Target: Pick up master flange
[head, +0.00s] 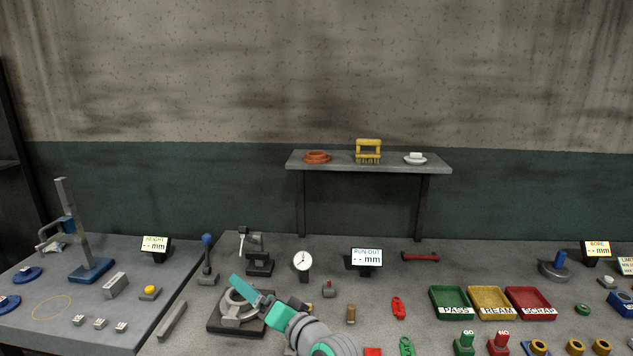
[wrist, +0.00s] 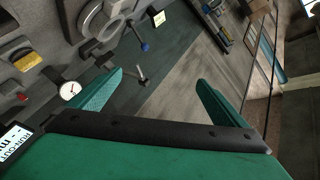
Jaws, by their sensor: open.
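No readable label names the master flange, so I cannot tell for sure which piece it is. Flange-like pieces are a grey ring-shaped part (head: 237,312) on a dark square base (head: 216,326), two blue discs at the left, one farther back (head: 27,275) and one nearer (head: 8,303), and an orange ring (head: 317,156) on the shelf. My gripper (head: 243,287) is open, above the grey part in the head view and partly covering it. In the wrist view my gripper (wrist: 160,78) has nothing between its fingers; a round grey part (wrist: 95,18) is at the upper left.
A dial gauge (head: 302,262), a blue-knobbed lever (head: 207,258) and a run-out sign (head: 367,257) stand near my gripper. The tall blue-based height stand (head: 92,270) is at the left. Green (head: 449,290), yellow (head: 490,290) and red (head: 530,290) trays are at the right. The shelf (head: 340,167) overhangs behind.

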